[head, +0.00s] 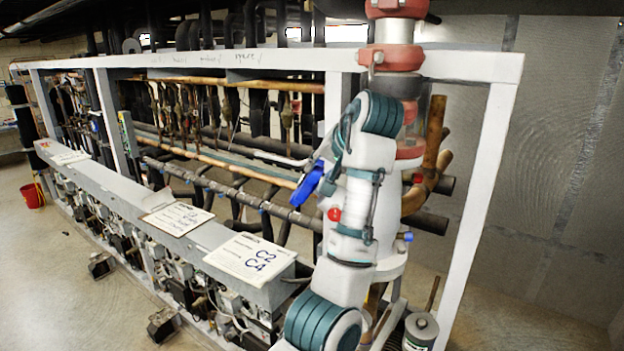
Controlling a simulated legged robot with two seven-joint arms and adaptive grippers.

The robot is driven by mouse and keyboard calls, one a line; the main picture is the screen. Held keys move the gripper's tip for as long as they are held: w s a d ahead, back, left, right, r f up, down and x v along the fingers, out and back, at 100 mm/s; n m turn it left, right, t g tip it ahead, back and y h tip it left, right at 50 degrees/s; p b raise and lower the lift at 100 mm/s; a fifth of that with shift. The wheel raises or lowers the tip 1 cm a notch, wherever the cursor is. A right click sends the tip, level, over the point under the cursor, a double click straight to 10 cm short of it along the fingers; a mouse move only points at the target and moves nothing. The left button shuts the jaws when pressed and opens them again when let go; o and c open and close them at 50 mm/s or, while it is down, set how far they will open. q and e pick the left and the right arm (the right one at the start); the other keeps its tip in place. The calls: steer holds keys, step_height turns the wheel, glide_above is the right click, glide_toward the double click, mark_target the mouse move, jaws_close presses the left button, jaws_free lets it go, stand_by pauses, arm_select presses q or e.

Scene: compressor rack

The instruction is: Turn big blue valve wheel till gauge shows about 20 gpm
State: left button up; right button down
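The big blue valve wheel (309,184) shows in the head view left of my white and teal arm. It is seen nearly edge-on, and part of it may be hidden. No gauge dial or reading can be made out. My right gripper is not in view.
A white-framed rack (240,60) with copper and dark pipes fills the middle. Red-collared piping (398,32) stands behind my arm. A grey ledge (205,237) with paper signs runs along the front. Open floor (60,290) lies to the left.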

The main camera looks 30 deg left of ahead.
arm_select(q)
steer(key=v, duration=0.4)
steer(key=shift+d+r, duration=0.15)
steer(key=shift+d, duration=0.3)
steer(key=shift+a, duration=0.25)
